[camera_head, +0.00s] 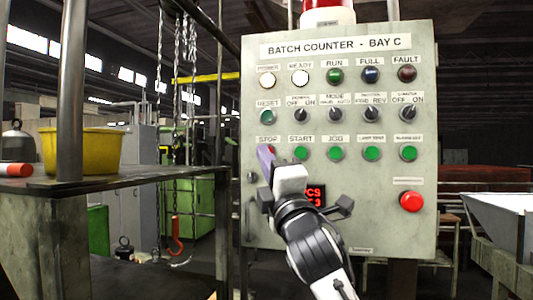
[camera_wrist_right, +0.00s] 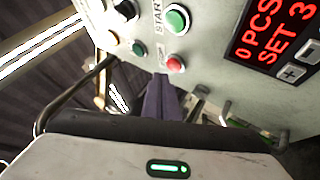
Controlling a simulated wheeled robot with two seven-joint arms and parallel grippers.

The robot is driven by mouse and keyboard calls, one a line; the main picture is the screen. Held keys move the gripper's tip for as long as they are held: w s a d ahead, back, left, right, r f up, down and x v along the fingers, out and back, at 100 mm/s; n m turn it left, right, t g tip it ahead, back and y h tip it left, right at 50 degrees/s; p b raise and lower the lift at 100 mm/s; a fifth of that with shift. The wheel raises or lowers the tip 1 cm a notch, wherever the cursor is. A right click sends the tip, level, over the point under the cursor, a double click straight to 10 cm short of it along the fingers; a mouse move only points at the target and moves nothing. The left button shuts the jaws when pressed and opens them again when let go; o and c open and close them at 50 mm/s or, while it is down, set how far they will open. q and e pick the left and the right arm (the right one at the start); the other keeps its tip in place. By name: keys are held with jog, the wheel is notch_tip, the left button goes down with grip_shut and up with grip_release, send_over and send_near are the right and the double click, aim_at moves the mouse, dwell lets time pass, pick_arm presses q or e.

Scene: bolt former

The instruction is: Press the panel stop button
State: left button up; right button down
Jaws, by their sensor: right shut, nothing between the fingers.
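The grey control panel (camera_head: 340,180) is labelled "BATCH COUNTER - BAY C". Its red stop button (camera_head: 271,149), under the STOP label, is mostly hidden behind my right gripper (camera_head: 264,151). In the right wrist view the red stop button (camera_wrist_right: 174,60) shows just beyond the tips of my purple fingers (camera_wrist_right: 160,82), slightly to their right. The fingers are shut and empty. I cannot tell whether the tips touch the button. My left gripper is not in view.
The green start button (camera_head: 302,152) sits beside the stop button, with more green buttons along that row. A large red button (camera_head: 411,201) is lower right. A red digital display (camera_wrist_right: 268,35) reads "0 PCS SET 3". A table with a yellow bin (camera_head: 80,150) stands left.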

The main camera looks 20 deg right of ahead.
jog(key=s+a, duration=0.1)
jog(key=s, duration=0.1)
jog(key=s+a, duration=0.1)
jog(key=s, duration=0.1)
jog(key=shift+a, duration=0.35)
jog(key=s+d+f+m+g, duration=0.2)
jog(key=f+m+g, duration=0.3)
jog(key=f, duration=1.4)
jog(key=s+d+f+m+g, duration=0.25)
jog(key=f+m+g, duration=0.2)
jog(key=f, duration=1.35)
jog(key=s+f+m+g, duration=0.45)
jog(key=s+f, duration=0.75)
jog(key=f, duration=0.3)
jog(key=s+f+m+g, duration=0.2)
jog(key=s+f+g, duration=0.25)
jog(key=s, duration=0.55)
jog(key=s+f+m+g, duration=0.25)
jog(key=s+f, duration=0.35)
jog(key=s, duration=0.5)
jog(key=w+a+f+t+y, duration=0.1)
jog(key=w+a+f+t, duration=0.1)
jog(key=f, duration=0.4)
jog(key=w+a+f+n+t+y, duration=0.1)
jog(key=w+a+f+t, duration=0.2)
jog(key=f, duration=0.3)
jog(key=shift+a, duration=0.2)
